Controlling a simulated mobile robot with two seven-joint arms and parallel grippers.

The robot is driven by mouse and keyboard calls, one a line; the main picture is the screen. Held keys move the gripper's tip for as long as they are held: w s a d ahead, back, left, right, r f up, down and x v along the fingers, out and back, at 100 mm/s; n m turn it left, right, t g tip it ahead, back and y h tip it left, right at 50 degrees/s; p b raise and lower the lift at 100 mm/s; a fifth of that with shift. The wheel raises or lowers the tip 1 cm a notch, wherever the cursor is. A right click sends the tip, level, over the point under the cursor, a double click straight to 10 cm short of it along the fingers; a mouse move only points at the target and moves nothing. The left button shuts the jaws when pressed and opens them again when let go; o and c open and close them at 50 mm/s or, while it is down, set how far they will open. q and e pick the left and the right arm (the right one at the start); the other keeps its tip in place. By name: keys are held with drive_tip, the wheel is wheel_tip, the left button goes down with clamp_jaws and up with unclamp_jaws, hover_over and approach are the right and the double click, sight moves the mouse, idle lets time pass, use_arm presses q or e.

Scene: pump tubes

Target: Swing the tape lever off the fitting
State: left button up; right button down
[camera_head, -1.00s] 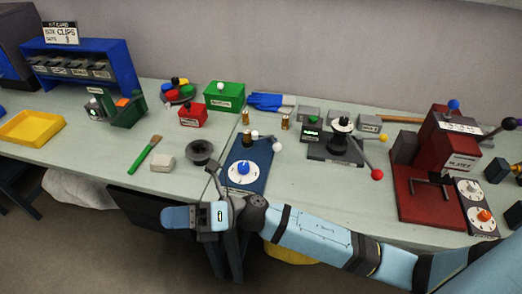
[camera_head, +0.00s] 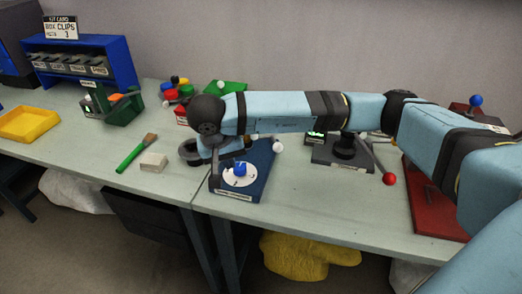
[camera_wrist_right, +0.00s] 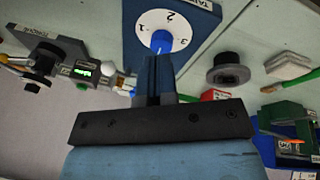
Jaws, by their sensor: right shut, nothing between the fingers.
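The tape unit is a blue base (camera_head: 257,178) with a white numbered dial and a blue knob (camera_head: 239,168). Its lever's white ball (camera_head: 278,147) shows at the base's right side. My right arm covers the rest of the lever and the brass fitting in the head view. My right gripper (camera_head: 236,149) hangs over the back part of the base, mostly hidden by my wrist. In the right wrist view its fingers (camera_wrist_right: 154,62) are shut and empty, in front of the blue knob (camera_wrist_right: 162,41); contact cannot be told. My left gripper is out of view.
A black ring-shaped part (camera_head: 188,152) lies just left of the base. Right of it stands a dark unit with a red-ball lever (camera_head: 389,179), partly behind my arm. A white block (camera_head: 153,161) and green brush (camera_head: 130,158) lie left. The front bench strip is clear.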

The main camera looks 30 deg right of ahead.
drive_tip(key=w+d+r+t+h, duration=0.1)
drive_tip(key=w+d+r+h, duration=0.2)
drive_tip(key=d, duration=0.2)
drive_tip(key=shift+r+b, duration=0.3)
drive_tip(key=shift+r, duration=0.1)
drive_tip(key=shift+f, duration=0.1)
drive_tip(key=b+x, duration=0.1)
drive_tip(key=x, duration=0.8)
drive_tip(key=shift+w+b, duration=0.1)
drive_tip(key=shift+b, duration=0.25)
drive_tip(key=d, duration=0.1)
drive_tip(key=d+f, duration=0.1)
drive_tip(key=d, duration=0.1)
drive_tip(key=shift+d+f, duration=0.1)
drive_tip(key=shift+d, duration=0.05)
drive_tip(key=shift+s+d+f, duration=0.1)
drive_tip(key=shift+s+d, duration=0.25)
drive_tip(key=shift+d, duration=0.15)
drive_tip(key=shift+d, duration=0.1)
